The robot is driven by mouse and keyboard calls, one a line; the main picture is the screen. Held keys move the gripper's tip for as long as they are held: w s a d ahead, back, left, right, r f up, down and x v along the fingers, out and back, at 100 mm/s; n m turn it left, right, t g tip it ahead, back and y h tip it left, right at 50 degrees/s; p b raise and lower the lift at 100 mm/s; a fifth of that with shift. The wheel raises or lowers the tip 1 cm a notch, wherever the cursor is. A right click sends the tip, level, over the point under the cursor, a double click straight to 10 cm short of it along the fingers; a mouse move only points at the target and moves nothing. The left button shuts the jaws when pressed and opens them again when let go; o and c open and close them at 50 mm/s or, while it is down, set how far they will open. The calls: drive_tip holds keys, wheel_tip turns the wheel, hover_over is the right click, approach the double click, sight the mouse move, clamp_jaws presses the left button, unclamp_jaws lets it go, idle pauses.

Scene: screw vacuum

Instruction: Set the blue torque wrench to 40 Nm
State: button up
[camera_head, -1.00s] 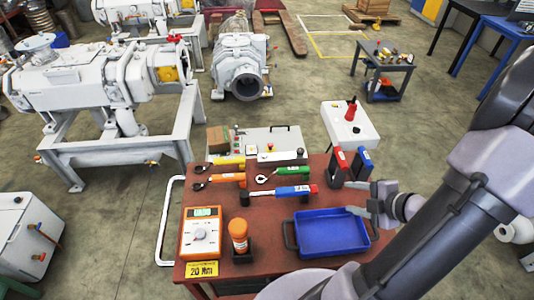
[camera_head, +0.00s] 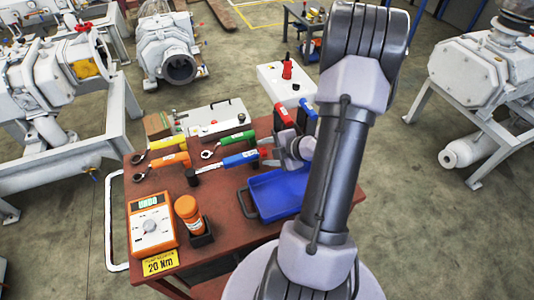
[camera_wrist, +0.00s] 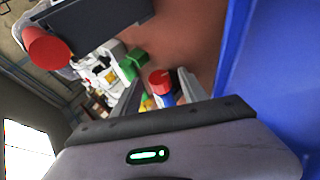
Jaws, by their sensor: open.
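The blue torque wrench (camera_head: 240,159) lies on the red-brown table in the head view, with a dark head at its left and a red end cap at its right. In the wrist view its red end cap (camera_wrist: 160,80) and a bit of blue handle show between my fingers. My gripper (camera_head: 272,158) is open at the wrench's right end, with a finger on either side of the cap in the picture. I cannot tell whether they touch it. An orange device with a green display (camera_head: 150,222) stands at the table's front left, beside a yellow "20 Nm" sign (camera_head: 160,263).
Green (camera_head: 232,140), yellow (camera_head: 160,149) and orange (camera_head: 168,162) wrenches lie beyond and left. Red (camera_head: 284,114) and blue (camera_head: 309,111) upright tools stand behind my gripper. A blue tray (camera_head: 270,196) lies close in front. An orange bottle (camera_head: 187,208) stands near the device.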

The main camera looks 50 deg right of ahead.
clamp_jaws()
drive_tip(key=shift+r, duration=0.1)
drive_tip(key=shift+r+p, duration=0.1)
drive_tip(key=shift+p, duration=0.25)
